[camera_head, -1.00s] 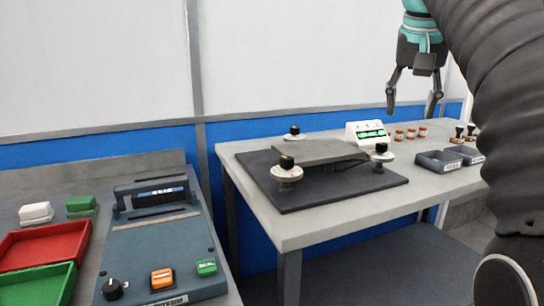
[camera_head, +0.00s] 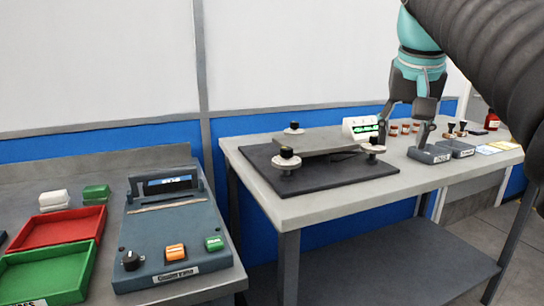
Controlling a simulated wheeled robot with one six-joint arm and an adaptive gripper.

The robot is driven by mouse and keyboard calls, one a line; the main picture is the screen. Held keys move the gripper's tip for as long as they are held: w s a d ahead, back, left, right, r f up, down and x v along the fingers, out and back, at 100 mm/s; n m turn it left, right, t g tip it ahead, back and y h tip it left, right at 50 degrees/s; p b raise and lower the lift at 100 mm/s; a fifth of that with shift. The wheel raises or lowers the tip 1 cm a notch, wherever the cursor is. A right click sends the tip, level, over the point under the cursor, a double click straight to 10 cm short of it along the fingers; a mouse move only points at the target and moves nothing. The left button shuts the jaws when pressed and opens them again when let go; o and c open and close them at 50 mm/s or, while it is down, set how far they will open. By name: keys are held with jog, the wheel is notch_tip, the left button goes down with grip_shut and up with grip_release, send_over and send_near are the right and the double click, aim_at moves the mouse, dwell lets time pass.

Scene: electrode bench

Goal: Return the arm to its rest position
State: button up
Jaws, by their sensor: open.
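My gripper (camera_head: 403,138) hangs from my arm at the upper right, fingers pointing down. Its two fingers are spread apart with nothing between them. In the picture it overlaps the right part of the far table (camera_head: 350,206), in front of the small jars and the left grey tray. I cannot tell its exact height above the tabletop. My dark ribbed arm fills the upper right corner.
On the far table are a black mat (camera_head: 290,187) with a grey plate (camera_head: 322,140), a white display unit (camera_head: 361,128), grey trays (camera_head: 430,154) and a red bottle (camera_head: 492,121). The left bench holds a blue-grey device (camera_head: 170,245), a red tray (camera_head: 55,230) and a green tray (camera_head: 48,275).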

jog(key=s+a+f+n, duration=0.1)
jog(key=s+f, duration=0.4)
jog(key=f, duration=0.5)
jog(key=s+a+f+n+y, duration=0.1)
jog(key=s+a+f, duration=0.2)
jog(key=s+f, duration=0.3)
jog(key=s+a+f+n+t, duration=0.1)
jog(key=s+f, duration=0.4)
jog(key=f, duration=0.9)
jog(key=shift+s+a+f, duration=0.15)
jog(key=shift+a, duration=0.55)
jog(key=shift+c, duration=0.3)
